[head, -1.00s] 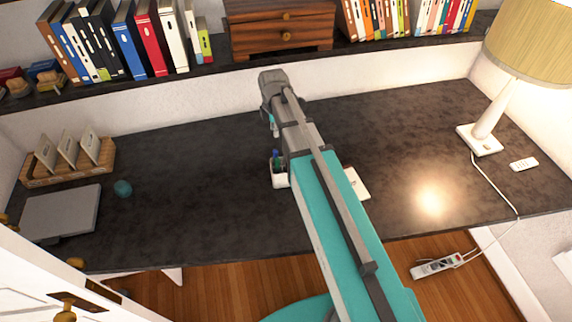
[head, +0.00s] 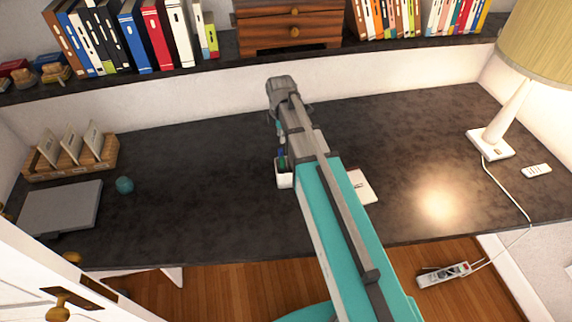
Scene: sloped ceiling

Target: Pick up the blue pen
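A small white pen cup (head: 284,180) stands on the dark desk, partly covered by my arm. Blue and green pen tops (head: 282,158) stick up out of it; they are small, and I cannot tell the pens apart clearly. My arm reaches over the desk, and its wrist bends down at the far end. My gripper (head: 278,132) seems to hang below the wrist, above or just behind the cup. Its fingers are mostly hidden by my arm, so I cannot see whether they are open or touch a pen.
The dark desk (head: 200,195) is mostly clear around the cup. A notepad (head: 360,187) lies right of my arm. A grey laptop (head: 62,207), teal ball (head: 124,185) and wooden card holder (head: 80,165) are at left. A lamp (head: 490,142) stands at right. A bookshelf runs behind.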

